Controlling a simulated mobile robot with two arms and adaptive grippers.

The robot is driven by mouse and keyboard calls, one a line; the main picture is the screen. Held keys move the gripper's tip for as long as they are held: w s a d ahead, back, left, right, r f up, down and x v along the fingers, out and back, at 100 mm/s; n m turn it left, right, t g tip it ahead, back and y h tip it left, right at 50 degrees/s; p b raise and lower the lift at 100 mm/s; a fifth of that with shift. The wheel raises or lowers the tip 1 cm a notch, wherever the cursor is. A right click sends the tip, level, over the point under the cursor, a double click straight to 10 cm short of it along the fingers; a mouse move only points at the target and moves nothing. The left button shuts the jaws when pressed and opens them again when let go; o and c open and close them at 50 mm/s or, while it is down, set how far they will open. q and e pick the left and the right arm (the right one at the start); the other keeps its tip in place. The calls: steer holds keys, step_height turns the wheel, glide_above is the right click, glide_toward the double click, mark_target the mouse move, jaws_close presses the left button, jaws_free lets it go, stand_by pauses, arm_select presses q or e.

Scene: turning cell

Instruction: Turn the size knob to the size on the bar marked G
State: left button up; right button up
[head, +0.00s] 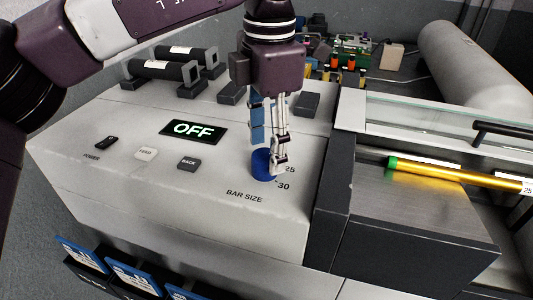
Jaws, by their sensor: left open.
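The blue size knob (262,169) stands on the light grey panel above the words BAR SIZE. The marks 25 and 30 show to its right; its pointer and any other marks are hidden. My left gripper (270,158) points down from above with its fingers at the knob, partly covering it. It is open; I cannot tell whether a finger touches the knob. A gold bar (450,175) with a green end lies in the machine bay at the right, with a tag reading 25 at its right end. I cannot make out a letter G. My right gripper is out of view.
A display (193,130) reads OFF, with POWER, FEED and BACK controls (188,164) below it. Two dark bars (163,69) with white labels lie in holders at the back left. A glass cover (430,125) is at the right. Blue-edged bins (133,277) stand at front.

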mark_target(268, 156)
arm_select(q)
step_height(268, 156, up, 9)
steer(key=shift+s, duration=0.25)
steer(key=shift+d, duration=0.1)
